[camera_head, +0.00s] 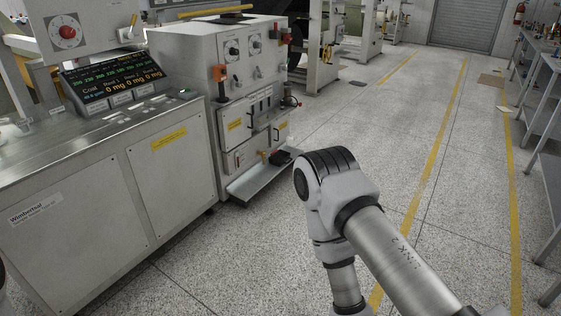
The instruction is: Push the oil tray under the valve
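A shallow grey metal tray (256,181), which looks like the oil tray, is at the foot of the grey machine (185,80). Its near edge sticks out in front of the machine's lower face. Just above it is a small dark fitting with a brownish handle (280,157), which may be the valve; it is too small to be sure. An orange-topped handle (220,73) sits higher on the machine's left edge. My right arm is bent in front, to the right of the tray and apart from it in the picture. Neither gripper shows.
A long grey cabinet (110,190) with a lit display panel (112,82) fills the left. Speckled floor (235,255) is open in front of the machine. Yellow floor lines (436,150) run back to a shutter door (463,25). Metal benches (548,130) line the right side.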

